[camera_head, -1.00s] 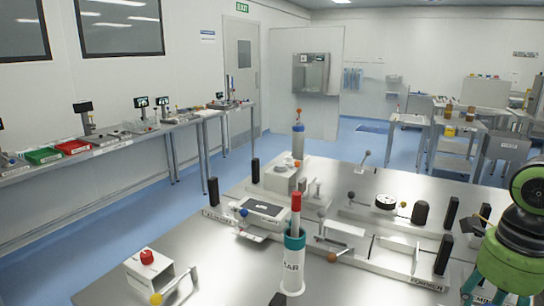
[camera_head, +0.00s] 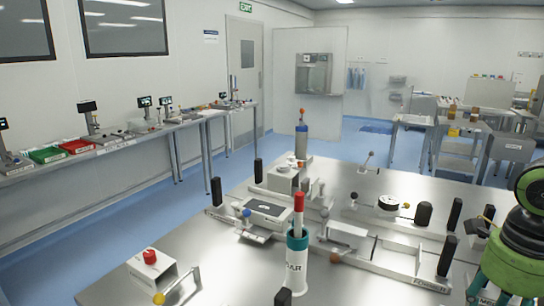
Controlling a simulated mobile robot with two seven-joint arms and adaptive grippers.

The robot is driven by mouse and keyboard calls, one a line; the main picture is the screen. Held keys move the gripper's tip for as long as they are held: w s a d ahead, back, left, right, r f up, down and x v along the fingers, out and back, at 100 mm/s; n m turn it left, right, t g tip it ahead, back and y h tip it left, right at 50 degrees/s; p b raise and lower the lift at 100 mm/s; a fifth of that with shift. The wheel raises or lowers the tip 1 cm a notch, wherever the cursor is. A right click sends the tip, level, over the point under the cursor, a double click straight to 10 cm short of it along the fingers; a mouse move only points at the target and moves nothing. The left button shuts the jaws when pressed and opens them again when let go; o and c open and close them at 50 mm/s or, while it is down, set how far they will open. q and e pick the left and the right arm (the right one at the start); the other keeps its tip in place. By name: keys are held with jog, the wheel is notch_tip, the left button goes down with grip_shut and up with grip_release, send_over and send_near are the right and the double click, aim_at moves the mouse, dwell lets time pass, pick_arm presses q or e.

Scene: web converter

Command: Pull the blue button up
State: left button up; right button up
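A small blue ball-shaped knob (camera_head: 247,213) shows at the left end of a grey flat unit (camera_head: 266,209) on the steel table. It is the only small blue knob that I can make out, and it is too small to tell if it is up or down.
A white and teal cylinder with a red-tipped rod (camera_head: 297,262) stands in front of the grey unit. A white box with a red button (camera_head: 149,257) is at front left. Black posts, a dark knob (camera_head: 423,215) and rails crowd the right. The front-left tabletop is mostly bare.

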jog(key=shift+w+r, duration=0.1)
jog(key=shift+r, duration=0.25)
jog(key=shift+r+p, duration=0.6)
jog(key=shift+r, duration=0.2)
dwell(0.4)
jog(key=o, duration=1.7)
jog(key=shift+f, duration=0.1)
jog(key=shift+r+p, duration=1.85)
jog(key=shift+r, duration=1.2)
jog(key=shift+f, duration=0.15)
